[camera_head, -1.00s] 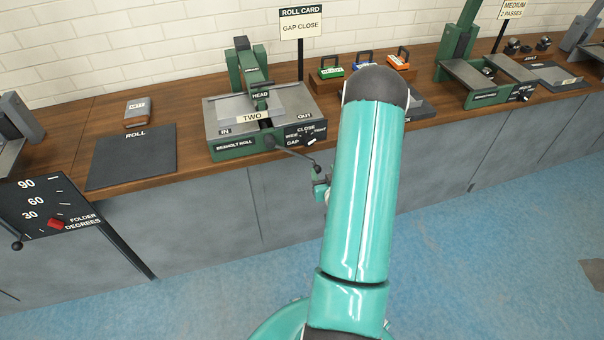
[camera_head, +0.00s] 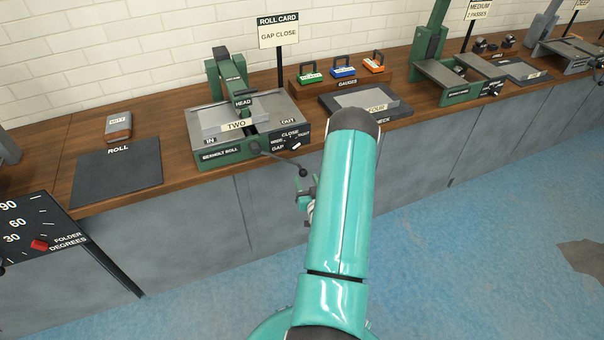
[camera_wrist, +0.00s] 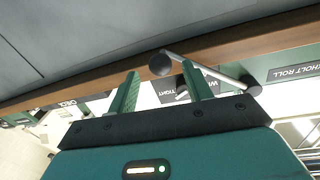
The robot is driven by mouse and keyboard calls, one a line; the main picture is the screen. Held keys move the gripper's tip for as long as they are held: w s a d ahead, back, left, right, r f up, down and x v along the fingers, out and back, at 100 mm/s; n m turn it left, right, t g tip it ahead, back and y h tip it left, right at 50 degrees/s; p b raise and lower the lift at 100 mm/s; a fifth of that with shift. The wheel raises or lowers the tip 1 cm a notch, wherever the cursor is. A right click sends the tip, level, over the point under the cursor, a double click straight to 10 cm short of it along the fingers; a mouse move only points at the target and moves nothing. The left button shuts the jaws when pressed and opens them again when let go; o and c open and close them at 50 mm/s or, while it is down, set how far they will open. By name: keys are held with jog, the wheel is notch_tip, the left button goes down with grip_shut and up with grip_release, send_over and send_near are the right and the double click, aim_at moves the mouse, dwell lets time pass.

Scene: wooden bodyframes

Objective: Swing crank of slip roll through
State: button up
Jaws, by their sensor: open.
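The green and grey slip roll (camera_head: 222,152) stands on the wooden bench, labelled BERHOLT ROLL. Its crank (camera_head: 280,161) slants down to the right from a dark hub on the front face and ends in a dark ball knob (camera_head: 302,171). My gripper (camera_head: 306,193) is just below the knob, partly hidden by my arm. In the wrist view my gripper (camera_wrist: 160,71) is open, with two green fingers apart. The knob (camera_wrist: 160,65) shows between the fingertips in the picture, and the crank rod (camera_wrist: 215,72) passes behind the right finger. I cannot tell whether they touch.
A sheet marked TWO (camera_head: 237,126) lies on the roll. A GAP selector (camera_head: 293,143) sits near the crank hub. The ROLL CARD sign (camera_head: 279,32) reads GAP CLOSE. Gauges (camera_head: 342,72) and a sheet marked FOUR (camera_head: 366,99) lie to the right. The floor before the cabinets is clear.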

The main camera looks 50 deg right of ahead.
aim_at(304, 176)
jog(key=shift+x, duration=2.3)
grip_shut()
